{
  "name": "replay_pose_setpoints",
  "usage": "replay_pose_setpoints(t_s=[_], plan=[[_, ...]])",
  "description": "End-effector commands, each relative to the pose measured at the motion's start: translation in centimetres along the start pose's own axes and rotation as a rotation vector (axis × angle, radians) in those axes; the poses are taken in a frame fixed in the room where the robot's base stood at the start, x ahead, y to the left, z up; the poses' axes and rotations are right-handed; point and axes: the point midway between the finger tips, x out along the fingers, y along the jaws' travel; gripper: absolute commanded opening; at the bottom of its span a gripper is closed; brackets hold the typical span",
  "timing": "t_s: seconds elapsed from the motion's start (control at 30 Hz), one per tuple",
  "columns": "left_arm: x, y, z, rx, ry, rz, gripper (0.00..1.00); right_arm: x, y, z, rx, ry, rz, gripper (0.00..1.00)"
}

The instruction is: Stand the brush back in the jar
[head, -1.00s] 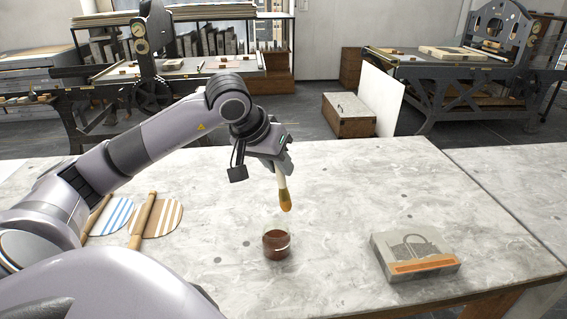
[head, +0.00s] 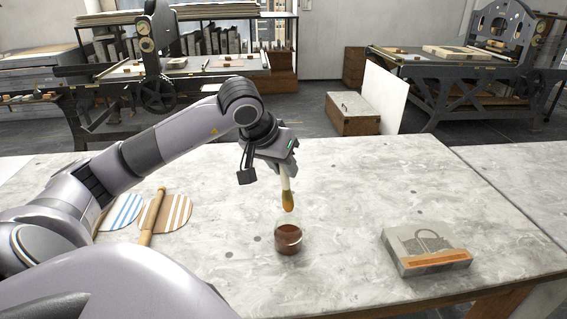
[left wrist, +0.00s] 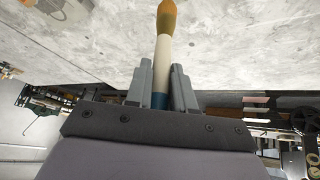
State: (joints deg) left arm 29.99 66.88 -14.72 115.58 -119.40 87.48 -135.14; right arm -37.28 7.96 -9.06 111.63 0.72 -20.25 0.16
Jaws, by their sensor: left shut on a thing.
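My left gripper (head: 283,167) is shut on the brush (head: 288,200), which hangs nearly upright with its amber-brown head down. In the left wrist view the brush (left wrist: 163,55) shows a pale handle between the two fingers, with a blue part near the palm. The jar (head: 288,240) is a small clear glass one with dark reddish-brown contents. It stands upright on the table, below the brush head. The brush tip appears just above the jar's rim; whether it is within the opening I cannot tell. The jar is not seen in the left wrist view. My right gripper is not in view.
A grey stone slab (head: 412,240) with a drawing and an orange strip lies right of the jar. The pale table (head: 370,180) is clear around the jar. Presses stand behind.

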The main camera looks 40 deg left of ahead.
Motion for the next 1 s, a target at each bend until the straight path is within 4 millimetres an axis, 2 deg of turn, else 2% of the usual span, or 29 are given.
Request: replay_pose_setpoints(t_s=[0.03, 0.6, 1.0], plan=[[0.7, -0.1, 0.4, 0.000, 0.000, 0.001, 0.00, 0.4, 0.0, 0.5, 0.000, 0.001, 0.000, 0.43], [4.6, -0.6, 2.7, 0.000, 0.002, 0.000, 0.00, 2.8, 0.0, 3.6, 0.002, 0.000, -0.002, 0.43], [7.1, -0.9, 4.2, 0.000, 0.001, 0.000, 0.00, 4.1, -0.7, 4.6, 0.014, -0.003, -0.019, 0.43]])
